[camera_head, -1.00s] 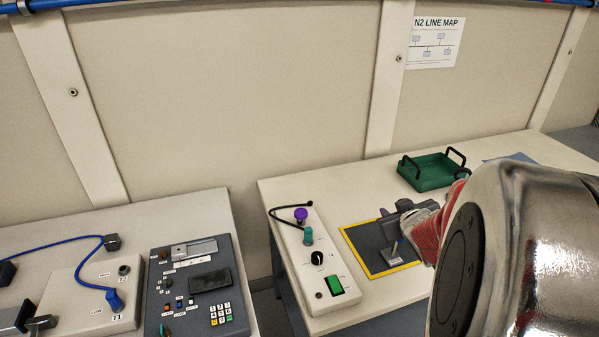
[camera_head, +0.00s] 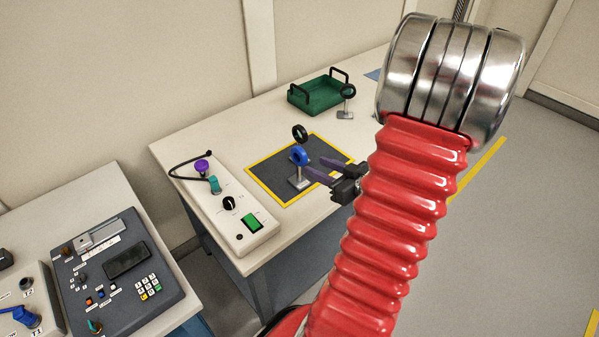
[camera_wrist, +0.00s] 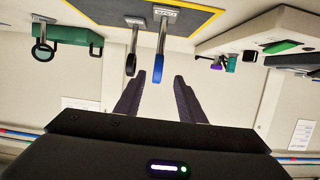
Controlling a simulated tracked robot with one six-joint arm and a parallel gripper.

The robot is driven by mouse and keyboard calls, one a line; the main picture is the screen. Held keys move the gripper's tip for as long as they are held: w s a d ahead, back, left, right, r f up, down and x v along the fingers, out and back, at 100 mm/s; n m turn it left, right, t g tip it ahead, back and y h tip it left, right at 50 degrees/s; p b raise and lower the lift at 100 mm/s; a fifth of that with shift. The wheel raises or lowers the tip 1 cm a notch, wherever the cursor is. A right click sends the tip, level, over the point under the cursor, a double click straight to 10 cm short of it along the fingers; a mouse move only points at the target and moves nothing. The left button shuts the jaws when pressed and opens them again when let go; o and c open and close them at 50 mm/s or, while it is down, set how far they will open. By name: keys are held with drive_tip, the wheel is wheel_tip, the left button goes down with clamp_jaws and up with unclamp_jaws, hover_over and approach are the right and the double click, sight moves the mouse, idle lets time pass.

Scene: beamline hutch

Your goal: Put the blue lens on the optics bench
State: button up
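The blue lens (camera_head: 299,156) is a ring on a post, upright, with its grey foot on the yellow-edged dark mat (camera_head: 269,184) on the white-topped bench (camera_head: 194,143). It also shows in the wrist view (camera_wrist: 158,69), upside down, just beyond the fingertips and between their lines. My gripper (camera_head: 313,168) is open, its two dark fingers pointing at the lens from the right. In the wrist view my gripper (camera_wrist: 155,80) has a clear, empty gap between its fingers. I cannot tell which surface the task calls the optics bench.
A black ring (camera_head: 299,132) stands close behind the blue lens. Another dark ring on a post (camera_head: 347,92) stands by the green tray (camera_head: 317,93) at the back. A white control box (camera_head: 225,205) lies left of the mat. Open floor lies to the right.

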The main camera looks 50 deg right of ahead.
sight(305, 161)
drive_tip(key=x, duration=0.8)
drive_tip(key=shift+w+d+f, duration=0.1)
drive_tip(key=shift+w+f, duration=0.05)
drive_tip(key=shift+w, duration=0.15)
idle(0.3)
drive_tip(key=shift+x, duration=2.6)
drive_tip(key=shift+d+f, duration=0.1)
drive_tip(key=shift+s, duration=0.1)
drive_tip(key=shift+c, duration=0.6)
clamp_jaws()
